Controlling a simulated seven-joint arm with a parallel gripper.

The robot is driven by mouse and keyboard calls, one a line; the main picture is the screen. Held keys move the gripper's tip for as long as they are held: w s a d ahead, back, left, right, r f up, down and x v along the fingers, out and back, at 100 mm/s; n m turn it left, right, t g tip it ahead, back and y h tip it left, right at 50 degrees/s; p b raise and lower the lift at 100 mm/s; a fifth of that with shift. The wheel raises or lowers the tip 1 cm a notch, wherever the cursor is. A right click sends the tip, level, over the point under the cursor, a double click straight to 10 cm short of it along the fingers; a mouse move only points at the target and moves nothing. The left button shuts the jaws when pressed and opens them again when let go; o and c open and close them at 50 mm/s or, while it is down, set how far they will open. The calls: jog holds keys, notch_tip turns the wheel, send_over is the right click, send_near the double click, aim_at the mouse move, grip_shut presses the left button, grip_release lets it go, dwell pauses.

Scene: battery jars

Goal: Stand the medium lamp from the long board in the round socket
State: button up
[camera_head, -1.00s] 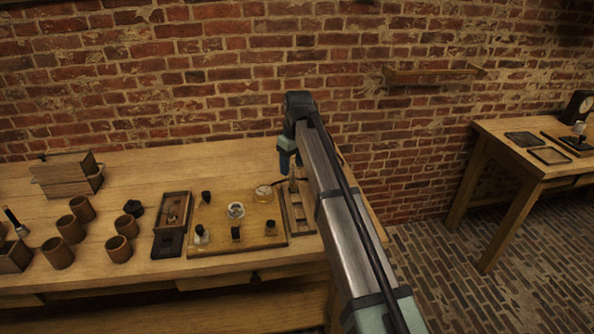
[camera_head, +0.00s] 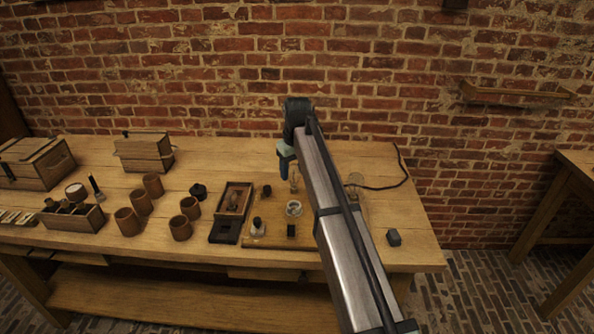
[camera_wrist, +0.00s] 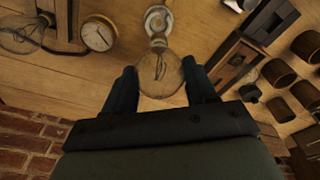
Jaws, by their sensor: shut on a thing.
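My gripper (camera_head: 288,160) is shut on a clear glass lamp (camera_head: 295,183), held bulb-up above the wooden instrument board. In the wrist view the bulb (camera_wrist: 160,76) sits between my two fingers (camera_wrist: 159,66), its base pointing at the round socket (camera_wrist: 158,17). The pale round socket (camera_head: 294,209) is just below the lamp in the head view. I cannot tell whether the lamp's base touches it. Another glass lamp (camera_wrist: 18,34) stands on the long board (camera_wrist: 67,46) at the left of the wrist view. My arm hides most of that board in the head view.
The instrument board (camera_head: 270,241) carries a dial (camera_wrist: 98,34) and dark knobs. An open box (camera_head: 234,200) and several brown cups (camera_head: 153,185) stand to the left. A dark block (camera_head: 393,237) lies right of my arm, near a cable (camera_head: 405,165). The back right of the table is largely clear.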

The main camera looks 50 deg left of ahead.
aim_at(293, 186)
jog(key=shift+f, duration=0.1)
jog(key=shift+f, duration=2.8)
jog(key=shift+f, duration=0.6)
jog(key=o, duration=0.9)
jog(key=shift+r, duration=0.1)
jog(key=shift+s+d+r, duration=0.1)
jog(key=shift+d+r, duration=0.1)
jog(key=shift+r, duration=1.6)
jog(key=shift+d+r, duration=0.25)
jog(key=shift+r, duration=1.55)
jog(key=shift+s+d+r, duration=0.1)
jog(key=shift+d+r, duration=0.1)
jog(key=shift+r, duration=1.6)
jog(key=shift+w, duration=0.15)
